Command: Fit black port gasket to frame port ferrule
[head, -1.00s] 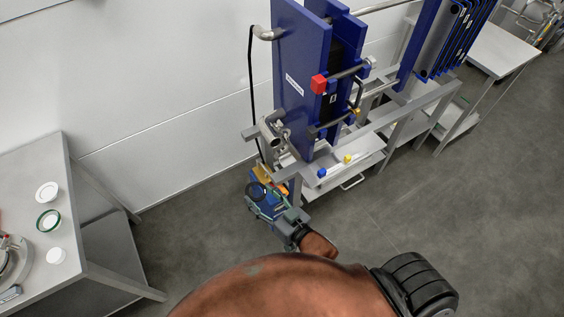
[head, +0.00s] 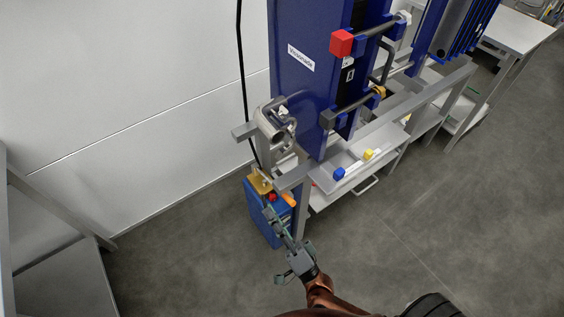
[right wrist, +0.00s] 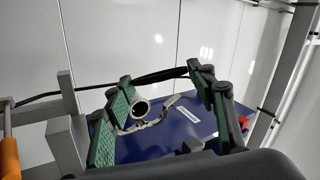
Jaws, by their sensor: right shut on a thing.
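My right gripper (head: 270,213) is low in front of the frame in the head view, below the port. In the right wrist view its two green-padded fingers (right wrist: 162,95) stand apart, shut on the black port gasket (right wrist: 162,75), a thin dark band seen nearly edge-on between the tips. The frame port ferrule (right wrist: 140,107), a round open metal pipe end, shows beyond the fingers, apart from the gasket. In the head view the ferrule (head: 268,120) sticks out at the frame's left end. The gasket is hard to make out there. My left gripper is not in view.
A tall blue plate (head: 298,85) stands behind the port. A blue box (head: 258,228) with yellow and orange parts stands on the floor below. A black cable (head: 240,80) hangs beside the wall. A shelf (head: 352,178) carries small blue and yellow pieces. Open floor lies in front.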

